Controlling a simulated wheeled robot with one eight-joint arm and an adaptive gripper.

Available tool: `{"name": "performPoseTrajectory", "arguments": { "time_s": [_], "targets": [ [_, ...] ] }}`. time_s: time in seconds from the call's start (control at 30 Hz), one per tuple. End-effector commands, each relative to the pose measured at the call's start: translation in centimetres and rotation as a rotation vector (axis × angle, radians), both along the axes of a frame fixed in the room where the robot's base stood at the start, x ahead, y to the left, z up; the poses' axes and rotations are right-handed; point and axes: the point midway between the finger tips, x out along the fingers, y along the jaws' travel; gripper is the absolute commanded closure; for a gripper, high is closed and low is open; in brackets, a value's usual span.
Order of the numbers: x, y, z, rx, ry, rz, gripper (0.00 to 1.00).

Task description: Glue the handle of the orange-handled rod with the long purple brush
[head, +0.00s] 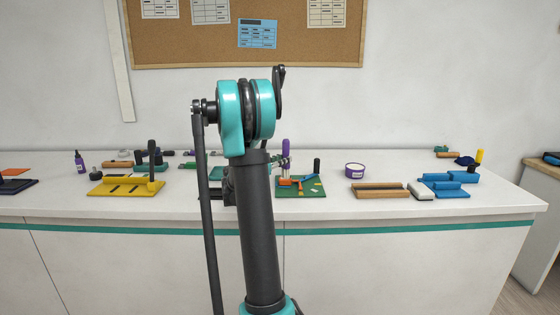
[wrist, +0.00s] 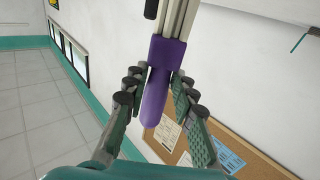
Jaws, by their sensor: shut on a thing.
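My gripper (wrist: 157,85) is shut on the purple brush. In the wrist view the brush's purple handle (wrist: 158,95) lies between the fingers, and a pale shaft or head extends beyond it. In the head view the purple handle (head: 286,147) stands upright just right of my arm, above the green board (head: 315,191). My arm hides most of the gripper there. Orange parts (head: 289,182) show on the board below; I cannot tell for sure whether they are the orange-handled rod. A white tub with a purple band (head: 355,171) stands to the right.
A yellow holder (head: 115,187) and a small purple bottle (head: 79,161) are on the left of the white counter. A wooden block (head: 380,191), a white-grey block (head: 421,192) and blue holders (head: 450,184) stand on the right. Bare counter lies around the tub.

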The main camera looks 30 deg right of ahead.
Motion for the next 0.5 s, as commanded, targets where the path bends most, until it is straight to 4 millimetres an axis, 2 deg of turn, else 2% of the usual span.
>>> {"name": "performPoseTrajectory", "arguments": {
  "time_s": [0.5],
  "targets": [
    [-1.3, -2.0, -0.1, 0.001, 0.000, -0.001, 1.00]
  ]
}}
